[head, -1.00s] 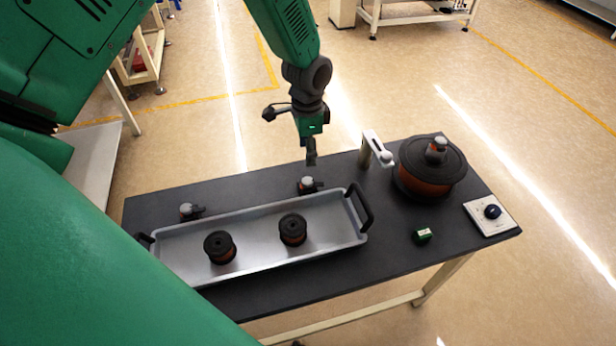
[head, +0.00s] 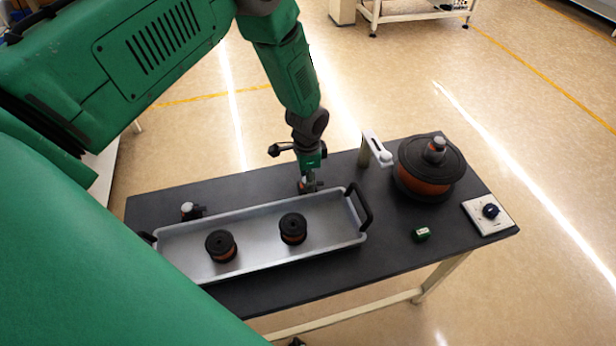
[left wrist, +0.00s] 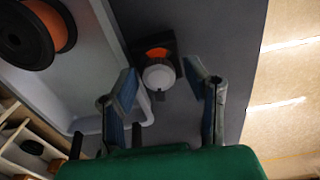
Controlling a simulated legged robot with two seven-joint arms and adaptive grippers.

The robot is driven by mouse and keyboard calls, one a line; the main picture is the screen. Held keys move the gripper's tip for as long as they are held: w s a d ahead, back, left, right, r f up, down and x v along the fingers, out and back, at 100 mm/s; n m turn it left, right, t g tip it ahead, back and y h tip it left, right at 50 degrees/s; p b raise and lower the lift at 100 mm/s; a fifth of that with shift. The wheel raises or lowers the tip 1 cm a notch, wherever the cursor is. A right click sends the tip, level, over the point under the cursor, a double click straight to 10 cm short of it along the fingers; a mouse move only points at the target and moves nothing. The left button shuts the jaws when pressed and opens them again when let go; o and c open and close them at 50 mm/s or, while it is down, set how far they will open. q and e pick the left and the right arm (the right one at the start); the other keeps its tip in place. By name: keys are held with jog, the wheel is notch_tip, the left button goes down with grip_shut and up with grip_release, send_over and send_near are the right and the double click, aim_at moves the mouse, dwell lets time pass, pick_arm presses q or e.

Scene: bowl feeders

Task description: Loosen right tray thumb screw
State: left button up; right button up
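The metal tray (head: 262,238) lies on the dark table, with the left thumb screw (head: 188,209) and the right thumb screw at its back edge. My left gripper (head: 308,183) points down over the right thumb screw and largely covers it in the head view. In the left wrist view, the right thumb screw (left wrist: 159,77) shows a round light knob on a dark block with an orange patch. The fingers of my left gripper (left wrist: 163,84) stand open on either side of the knob, with visible gaps. My right gripper is not in view.
Two small black and orange spools (head: 293,229) stand in the tray. A black tray handle (head: 362,207) and a light upright bracket (head: 375,150) are close to the right of the gripper. A large spool (head: 428,172), a small green block (head: 421,234) and a knob panel (head: 489,214) are farther right.

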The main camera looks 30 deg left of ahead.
pick_arm(q)
grip_shut()
jog(key=shift+n+b, duration=0.35)
jog(key=shift+n, duration=0.45)
jog(key=shift+w, duration=0.1)
jog(key=shift+o, duration=2.1)
grip_release()
jog(key=shift+r, duration=0.1)
jog(key=shift+r, duration=0.25)
notch_tip(320, 180, up, 11)
